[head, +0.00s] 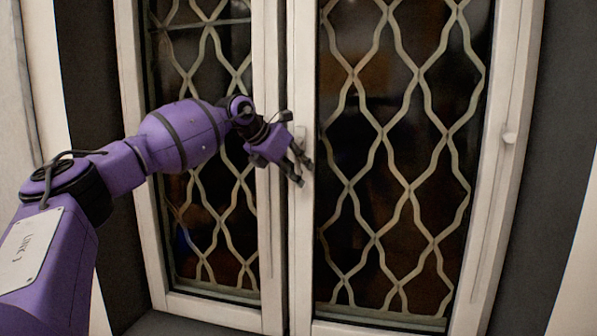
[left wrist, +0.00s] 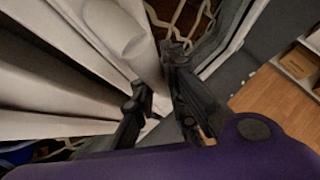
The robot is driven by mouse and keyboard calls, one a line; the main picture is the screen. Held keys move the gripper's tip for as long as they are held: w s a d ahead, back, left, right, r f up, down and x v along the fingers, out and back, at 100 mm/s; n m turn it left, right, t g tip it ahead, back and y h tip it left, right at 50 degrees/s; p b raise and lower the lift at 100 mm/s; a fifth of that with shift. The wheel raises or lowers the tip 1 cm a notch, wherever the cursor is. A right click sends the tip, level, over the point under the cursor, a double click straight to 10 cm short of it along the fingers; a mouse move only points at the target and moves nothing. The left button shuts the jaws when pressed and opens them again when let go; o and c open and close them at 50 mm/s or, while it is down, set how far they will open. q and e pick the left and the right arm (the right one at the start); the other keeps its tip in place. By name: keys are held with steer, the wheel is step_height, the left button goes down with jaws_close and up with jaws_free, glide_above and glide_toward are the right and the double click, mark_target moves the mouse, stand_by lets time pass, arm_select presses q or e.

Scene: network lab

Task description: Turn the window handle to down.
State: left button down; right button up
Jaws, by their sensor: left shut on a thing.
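The window (head: 520,60) has two white-framed leaves with a lattice over dark glass. The pale window handle (head: 300,133) sits on the middle upright, mostly hidden behind my left gripper (head: 299,172). In the left wrist view the handle (left wrist: 118,30) is a white rounded piece. It runs down between the two dark fingers of my left gripper (left wrist: 158,85), which is shut on it. The hidden part makes the handle's exact angle hard to tell. My right gripper is out of view.
Dark wall strips flank the window. The left wrist view also shows wooden floor (left wrist: 275,105) and a pale shelf with brown boxes (left wrist: 298,62) at the right.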

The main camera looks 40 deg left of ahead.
arm_select(q)
steer(key=shift+r, duration=0.15)
steer(key=c, duration=1.7)
jaws_free()
steer(key=shift+w, duration=0.1)
steer(key=shift+c, duration=0.2)
steer(key=v, duration=1.2)
